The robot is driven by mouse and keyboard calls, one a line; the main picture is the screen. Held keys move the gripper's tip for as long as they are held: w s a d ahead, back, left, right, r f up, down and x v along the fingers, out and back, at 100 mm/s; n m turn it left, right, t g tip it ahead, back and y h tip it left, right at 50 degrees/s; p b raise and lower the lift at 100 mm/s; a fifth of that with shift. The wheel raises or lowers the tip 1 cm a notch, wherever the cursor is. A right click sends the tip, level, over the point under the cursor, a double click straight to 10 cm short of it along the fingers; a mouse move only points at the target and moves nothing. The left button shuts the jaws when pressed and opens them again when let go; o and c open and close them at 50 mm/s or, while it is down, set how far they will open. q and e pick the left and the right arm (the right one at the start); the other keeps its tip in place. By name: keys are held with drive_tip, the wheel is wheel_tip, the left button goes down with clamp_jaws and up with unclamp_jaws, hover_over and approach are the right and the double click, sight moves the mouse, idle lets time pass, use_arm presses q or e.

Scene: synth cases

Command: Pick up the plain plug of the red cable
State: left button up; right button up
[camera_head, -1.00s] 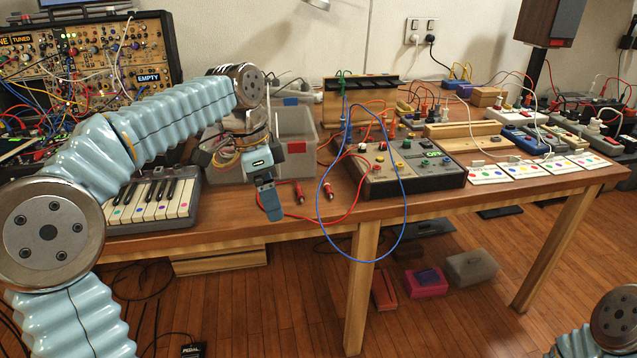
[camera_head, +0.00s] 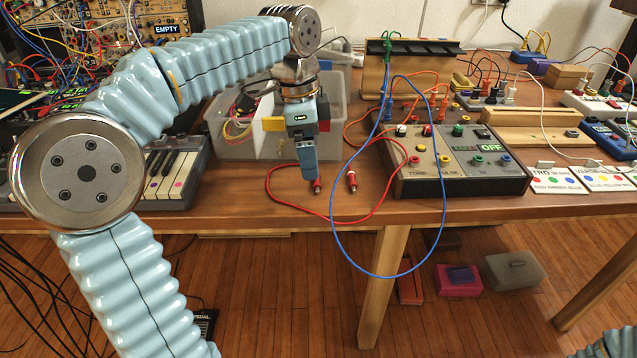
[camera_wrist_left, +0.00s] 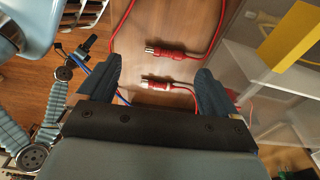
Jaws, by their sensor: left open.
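Two red plugs of the red cable (camera_head: 375,205) lie apart on the wooden table in front of the bin. In the head view, one plug (camera_head: 317,186) is beside my left gripper's fingertips and the other plug (camera_head: 352,181) is to its right. In the left wrist view, one plug (camera_wrist_left: 178,54) looks all red behind its metal tip. The other plug (camera_wrist_left: 165,85) shows a pale band and lies between the fingertips, nearer the gripper. My left gripper (camera_head: 308,174) is open and empty, pointing down; its spread fingers also show in the wrist view (camera_wrist_left: 155,88).
A clear bin (camera_head: 265,148) stands right behind the left gripper. The grey control box (camera_head: 455,170) stands to the right. A blue cable (camera_head: 338,235) loops over the table's front edge. A small keyboard (camera_head: 175,180) is at the left.

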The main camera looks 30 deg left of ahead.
sight(317, 183)
use_arm(q)
drive_tip(key=f, duration=0.4)
drive_tip(key=w+f, duration=0.1)
drive_tip(key=f, duration=0.1)
drive_tip(key=shift+w+d, duration=0.1)
drive_tip(key=shift+d, duration=0.25)
drive_tip(key=c, duration=1.1)
drive_tip(key=shift+r, duration=0.15)
